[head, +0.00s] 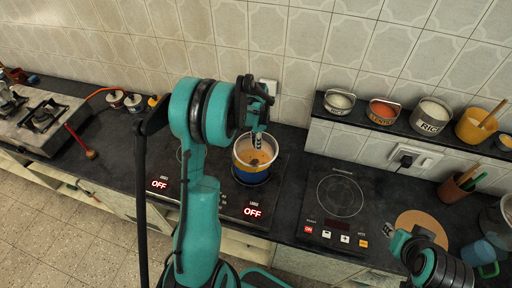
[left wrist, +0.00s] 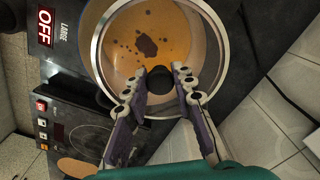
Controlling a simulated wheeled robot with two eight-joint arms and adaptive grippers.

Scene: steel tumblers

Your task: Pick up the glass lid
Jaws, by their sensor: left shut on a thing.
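The glass lid (left wrist: 118,62) is a clear disc with a steel rim and a black knob, seen in the left wrist view over orange food with dark bits. My left gripper (left wrist: 160,80) is shut on the lid's knob, one finger on each side. In the head view, my left gripper (head: 256,140) points down over the blue and steel pot (head: 252,176). I cannot tell whether the lid touches the pot's rim. My right gripper (head: 400,238) is at the lower right, away from the pot; its opening is unclear.
The pot stands on a black cooktop showing red OFF signs. A second induction plate (head: 340,196) is bare, with a round wooden board (head: 420,222) beside it. Labelled tins, including a rice tin (head: 431,116), stand on the wall shelf. A gas stove (head: 40,118) is at far left.

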